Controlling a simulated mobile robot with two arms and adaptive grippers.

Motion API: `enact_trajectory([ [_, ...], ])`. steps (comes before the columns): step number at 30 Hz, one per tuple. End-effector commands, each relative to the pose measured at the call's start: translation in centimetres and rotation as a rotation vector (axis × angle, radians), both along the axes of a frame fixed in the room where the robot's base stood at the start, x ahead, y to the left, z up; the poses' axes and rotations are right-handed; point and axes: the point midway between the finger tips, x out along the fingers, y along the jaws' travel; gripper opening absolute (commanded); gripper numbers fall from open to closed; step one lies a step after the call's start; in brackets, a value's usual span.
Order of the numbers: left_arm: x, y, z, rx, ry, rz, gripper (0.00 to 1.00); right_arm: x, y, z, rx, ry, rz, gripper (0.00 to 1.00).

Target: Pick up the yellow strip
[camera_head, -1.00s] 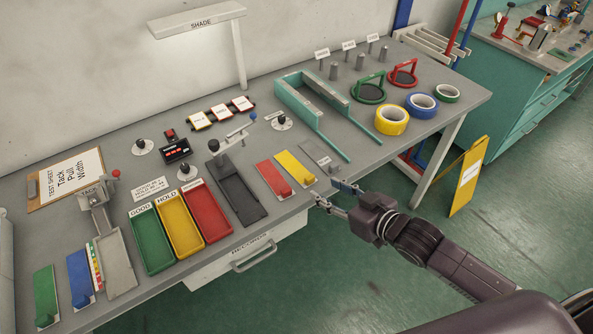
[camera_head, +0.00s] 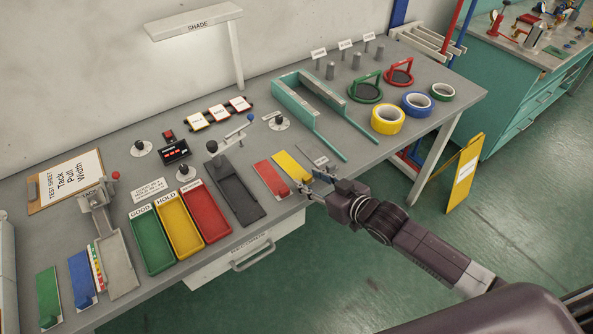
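The yellow strip (camera_head: 291,165) lies flat near the front edge of the bench, with a raised yellow tab at its near end. A red strip (camera_head: 270,178) lies just left of it. My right gripper (camera_head: 312,184) comes in from the lower right and is open, its two fingers apart. It is at the near end of the yellow strip, close to the tab. I cannot tell whether it touches the tab. My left gripper is not in view.
A grey plate (camera_head: 313,152) lies right of the yellow strip. A dark grey tray (camera_head: 237,190) and the red tray (camera_head: 205,212) stand left. Tape rolls, such as the yellow one (camera_head: 388,120), sit at the right. The bench front edge runs just below the strips.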

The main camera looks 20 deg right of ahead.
Motion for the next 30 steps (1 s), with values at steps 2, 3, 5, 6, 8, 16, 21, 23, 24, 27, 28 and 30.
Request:
enact_trajectory([
  [2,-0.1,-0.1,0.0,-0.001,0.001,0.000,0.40,0.0,0.0,0.0,0.000,0.000,0.000,0.26],
  [3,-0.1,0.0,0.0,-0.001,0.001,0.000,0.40,0.0,0.0,0.0,0.000,0.000,0.000,0.22],
  [5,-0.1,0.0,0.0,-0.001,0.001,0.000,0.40,0.0,0.0,0.0,0.000,0.000,0.000,0.15],
  [6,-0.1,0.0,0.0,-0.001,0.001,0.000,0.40,0.0,0.0,0.0,0.000,0.000,0.000,0.11],
  [8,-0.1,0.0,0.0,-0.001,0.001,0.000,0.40,0.0,0.0,0.0,0.000,0.000,0.000,0.04],
  [16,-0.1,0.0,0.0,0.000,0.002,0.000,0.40,0.0,0.0,0.1,0.000,0.000,0.000,0.00],
  [21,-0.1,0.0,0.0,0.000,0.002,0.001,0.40,0.0,0.0,0.6,0.000,-0.001,0.000,0.00],
  [23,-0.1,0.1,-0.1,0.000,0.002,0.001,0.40,0.0,0.0,1.1,0.000,-0.002,0.000,0.00],
  [24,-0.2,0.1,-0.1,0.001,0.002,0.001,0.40,0.0,0.0,1.6,0.000,-0.003,0.000,0.00],
  [27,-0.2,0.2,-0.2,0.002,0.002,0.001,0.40,0.0,0.0,3.3,-0.001,-0.006,0.001,0.00],
  [28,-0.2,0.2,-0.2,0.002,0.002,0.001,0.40,0.1,0.0,4.1,0.000,-0.007,0.001,0.00],
  [30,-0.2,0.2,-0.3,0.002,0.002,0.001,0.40,0.1,0.0,6.0,-0.001,-0.008,0.003,0.00],
])
